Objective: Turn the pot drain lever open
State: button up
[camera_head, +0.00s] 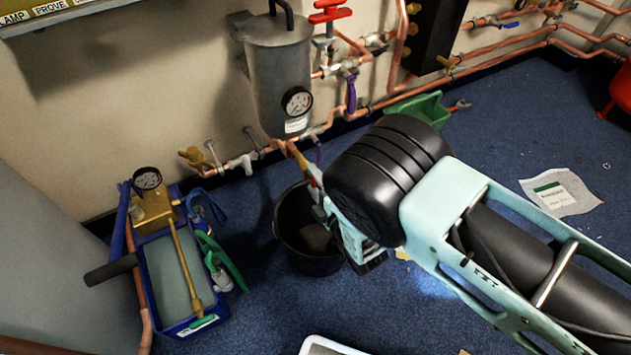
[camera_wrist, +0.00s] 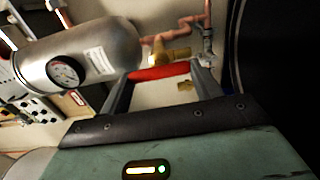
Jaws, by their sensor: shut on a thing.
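The grey pot (camera_head: 278,80) with a round gauge stands against the wall in the head view. In the wrist view the pot (camera_wrist: 95,48) lies tilted at the upper left. The red drain lever (camera_wrist: 160,72) runs crosswise between my fingers, with a brass valve body (camera_wrist: 180,55) just behind it. My gripper (camera_wrist: 162,76) is shut on the red lever. In the head view my gripper (camera_head: 318,188) is low under the pot, above the black bucket (camera_head: 287,245); my wrist hides part of it, and the lever is too small to make out there.
Copper pipes (camera_head: 480,72) run along the wall. A red-handled valve (camera_head: 330,13) and a purple lever (camera_head: 351,94) sit right of the pot. A blue pump tray (camera_head: 190,328) stands left of the bucket. A green container (camera_head: 422,108) and a paper sheet (camera_head: 570,195) lie right.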

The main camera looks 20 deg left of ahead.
jog(key=shift+d+f, duration=0.1)
jog(key=o, duration=1)
jog(key=shift+p+v, duration=2.85)
jog(key=shift+v, duration=5.85)
jog(key=shift+s, duration=0.1)
